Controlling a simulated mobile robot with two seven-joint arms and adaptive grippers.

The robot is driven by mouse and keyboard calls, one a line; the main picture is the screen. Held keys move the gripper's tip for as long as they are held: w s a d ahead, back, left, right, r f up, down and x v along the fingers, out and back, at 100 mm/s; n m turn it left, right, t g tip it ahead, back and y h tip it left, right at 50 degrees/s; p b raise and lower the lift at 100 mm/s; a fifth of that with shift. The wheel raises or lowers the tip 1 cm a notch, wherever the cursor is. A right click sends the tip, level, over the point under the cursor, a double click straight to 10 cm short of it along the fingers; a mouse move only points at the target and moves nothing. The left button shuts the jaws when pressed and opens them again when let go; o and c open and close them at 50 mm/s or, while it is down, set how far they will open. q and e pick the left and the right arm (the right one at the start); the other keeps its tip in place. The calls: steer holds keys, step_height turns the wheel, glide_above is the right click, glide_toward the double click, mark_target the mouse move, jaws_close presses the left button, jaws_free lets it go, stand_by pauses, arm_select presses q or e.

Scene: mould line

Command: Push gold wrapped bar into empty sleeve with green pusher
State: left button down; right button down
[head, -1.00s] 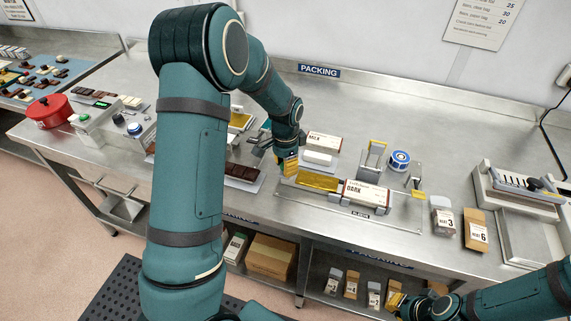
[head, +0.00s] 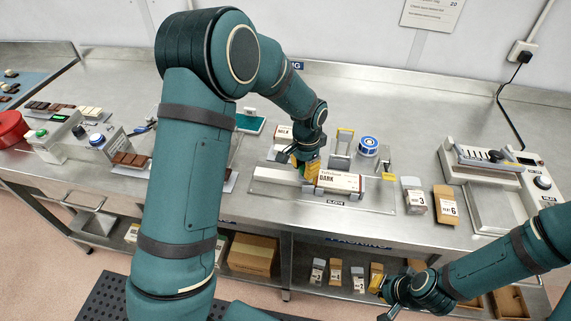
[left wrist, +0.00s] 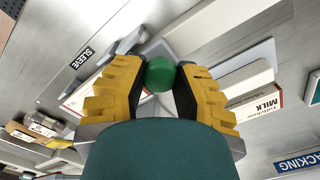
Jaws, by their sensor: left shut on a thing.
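The white DARK sleeve (head: 340,182) lies on the fixture's right part, above the SLEEVE label. My left gripper (head: 310,168) is at the sleeve's left end, over the track. It is shut on the green pusher, whose round green end (left wrist: 160,75) shows between the yellow fingers in the left wrist view. The pusher's lower part is hidden. The gold wrapped bar cannot be made out; the track (head: 278,175) left of the sleeve looks bare. My right gripper (head: 392,297) is low at the front right, below the table edge; its fingers are too unclear to judge.
A MILK box (head: 283,132) stands behind the fixture. A blue tape roll (head: 368,146) sits behind the sleeve. The lower shelf holds boxes.

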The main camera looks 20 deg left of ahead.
arm_select(q)
steer(key=shift+d+f, duration=0.15)
steer(key=shift+d, duration=0.5)
steer(key=c, duration=0.8)
jaws_free()
steer(key=shift+c, duration=0.2)
steer(key=shift+o, duration=1.2)
steer(key=shift+w+d, duration=0.15)
steer(key=shift+r, duration=0.25)
step_height(320, 180, up, 12)
steer(key=shift+f, duration=0.2)
